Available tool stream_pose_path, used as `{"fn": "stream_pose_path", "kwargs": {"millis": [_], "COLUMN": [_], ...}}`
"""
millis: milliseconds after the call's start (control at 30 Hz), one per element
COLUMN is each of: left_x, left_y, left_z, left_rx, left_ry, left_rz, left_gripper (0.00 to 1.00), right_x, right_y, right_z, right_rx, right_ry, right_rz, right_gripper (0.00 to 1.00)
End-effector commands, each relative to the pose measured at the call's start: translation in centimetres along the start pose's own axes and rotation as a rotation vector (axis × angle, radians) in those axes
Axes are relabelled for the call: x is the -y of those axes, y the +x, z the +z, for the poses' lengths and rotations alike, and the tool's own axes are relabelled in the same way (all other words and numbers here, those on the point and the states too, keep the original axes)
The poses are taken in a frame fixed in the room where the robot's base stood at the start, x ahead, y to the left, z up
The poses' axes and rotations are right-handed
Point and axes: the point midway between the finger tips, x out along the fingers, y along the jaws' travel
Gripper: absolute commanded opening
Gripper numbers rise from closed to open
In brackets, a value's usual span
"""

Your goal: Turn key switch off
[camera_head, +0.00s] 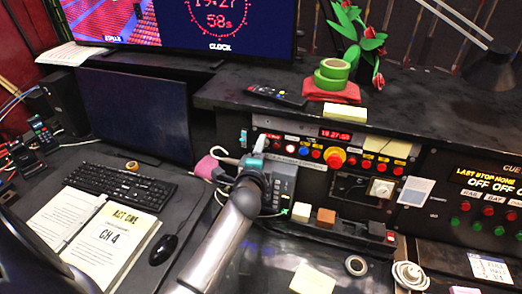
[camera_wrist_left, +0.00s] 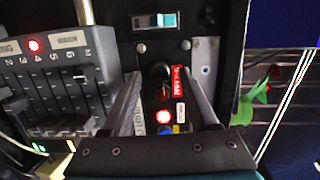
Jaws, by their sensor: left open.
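The key switch (camera_wrist_left: 159,74) shows in the left wrist view as a dark key with a red tag (camera_wrist_left: 179,82) beside it. My left gripper (camera_wrist_left: 163,84) is open, with one finger on each side of the key and tag. I cannot tell whether the fingers touch them. In the head view my left gripper (camera_head: 257,147) is at the left end of the button panel and hides the key switch. My right gripper is not in view.
A teal rocker switch (camera_wrist_left: 155,20) is above the key in the wrist view. A grey slider box (camera_wrist_left: 55,80) stands close to the left finger. The panel has several buttons, including a big yellow-ringed one (camera_head: 335,157). A keyboard (camera_head: 120,186) and open script (camera_head: 115,240) lie on the desk.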

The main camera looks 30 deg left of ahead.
Motion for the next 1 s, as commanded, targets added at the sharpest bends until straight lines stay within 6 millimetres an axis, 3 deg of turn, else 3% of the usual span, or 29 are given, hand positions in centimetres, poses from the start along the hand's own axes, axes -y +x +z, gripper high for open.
{"fn": "stream_pose_path", "kwargs": {"millis": [267,1000], "left_x": [-0.1,-0.1], "left_y": [-1.2,-13.3], "left_z": [0.0,0.0], "left_rx": [0.0,0.0], "left_ry": [0.001,-0.001], "left_rz": [0.001,0.002], "left_gripper": [0.6,0.6], "right_x": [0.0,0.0], "right_y": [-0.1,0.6], "right_z": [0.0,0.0], "right_rx": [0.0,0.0], "right_ry": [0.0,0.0], "right_rz": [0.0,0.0], "right_gripper": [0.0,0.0]}}
